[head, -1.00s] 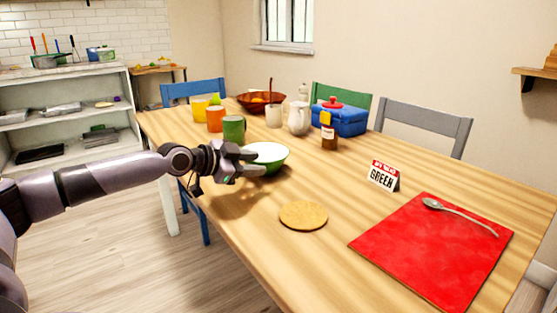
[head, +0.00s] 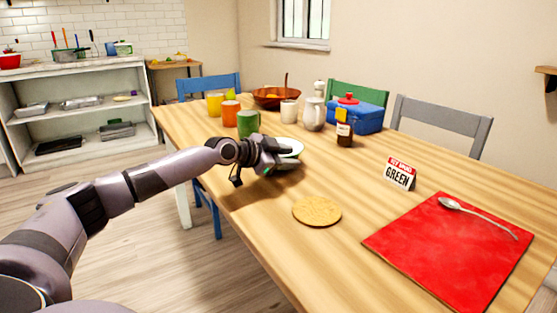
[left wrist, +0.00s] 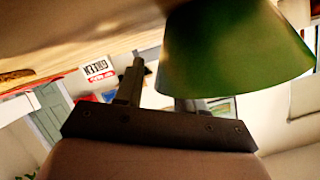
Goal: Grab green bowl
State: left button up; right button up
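The green bowl (head: 292,147) has a white inside and stands upright on the wooden table. In the head view my left gripper (head: 284,154) hides most of it. In the left wrist view the bowl (left wrist: 235,50) is large and close, and appears upside down. My left gripper (left wrist: 160,88) has its two fingers apart. One finger stands clear beside the bowl, and the other is partly hidden by the bowl's rim. I cannot tell whether either finger touches the bowl. My right gripper is not in view.
A green mug (head: 248,124) and an orange cup (head: 231,112) stand behind the bowl. A round cork mat (head: 317,211), a sign reading GREEN (head: 400,173) and a red placemat (head: 450,248) lie to the right. A brown jar (head: 344,134) stands farther back.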

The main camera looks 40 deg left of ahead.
pick_arm(q)
grip_shut()
jog(key=shift+w+r, duration=0.1)
jog(key=shift+r, duration=0.05)
